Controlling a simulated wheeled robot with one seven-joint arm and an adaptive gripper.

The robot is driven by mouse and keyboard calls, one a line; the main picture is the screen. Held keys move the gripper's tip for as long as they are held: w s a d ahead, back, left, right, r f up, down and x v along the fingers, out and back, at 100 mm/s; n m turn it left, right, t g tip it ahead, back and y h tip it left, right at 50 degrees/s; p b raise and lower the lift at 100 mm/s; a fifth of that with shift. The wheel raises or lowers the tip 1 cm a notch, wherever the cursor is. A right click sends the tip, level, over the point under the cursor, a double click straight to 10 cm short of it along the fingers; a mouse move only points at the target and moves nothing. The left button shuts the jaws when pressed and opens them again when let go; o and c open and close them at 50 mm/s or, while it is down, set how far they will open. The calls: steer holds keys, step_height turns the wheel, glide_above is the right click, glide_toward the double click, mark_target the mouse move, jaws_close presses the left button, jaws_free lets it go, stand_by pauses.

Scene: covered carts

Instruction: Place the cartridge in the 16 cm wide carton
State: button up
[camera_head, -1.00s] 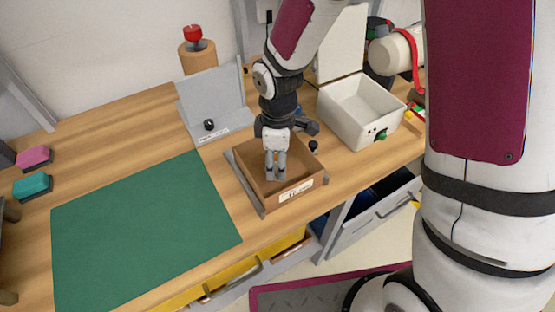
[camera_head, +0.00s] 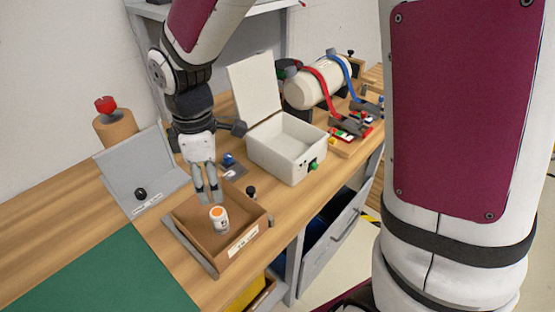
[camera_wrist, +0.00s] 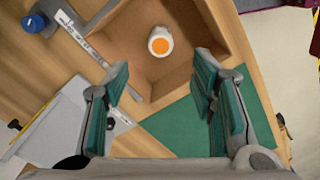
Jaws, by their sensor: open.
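The cartridge (camera_head: 218,218) is a small white cylinder with an orange top. It stands upright on the floor of the open brown carton (camera_head: 190,243). The carton has a white label on its front wall. In the wrist view the cartridge (camera_wrist: 160,42) shows its orange top inside the carton (camera_wrist: 130,45), near a wall. My gripper (camera_head: 208,197) is above the back part of the carton, apart from the cartridge. In the wrist view my gripper (camera_wrist: 162,95) has its green-padded fingers spread wide with nothing between them.
A grey ruler strip lies along the carton's left side. A green mat (camera_head: 95,275) is at left, a grey hinged panel (camera_head: 140,170) behind the carton. A white open-lidded box (camera_head: 285,150) stands to the right. A small black knob (camera_head: 250,191) is just beside the carton.

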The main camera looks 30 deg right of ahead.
steer(key=s+d+r+m+t, duration=0.5)
steer(key=s+d+r+m, duration=0.8)
steer(key=s+r+m, duration=0.1)
steer(key=shift+s+r+m, duration=0.3)
steer(key=shift+s+m, duration=0.3)
steer(key=shift+s, duration=0.45)
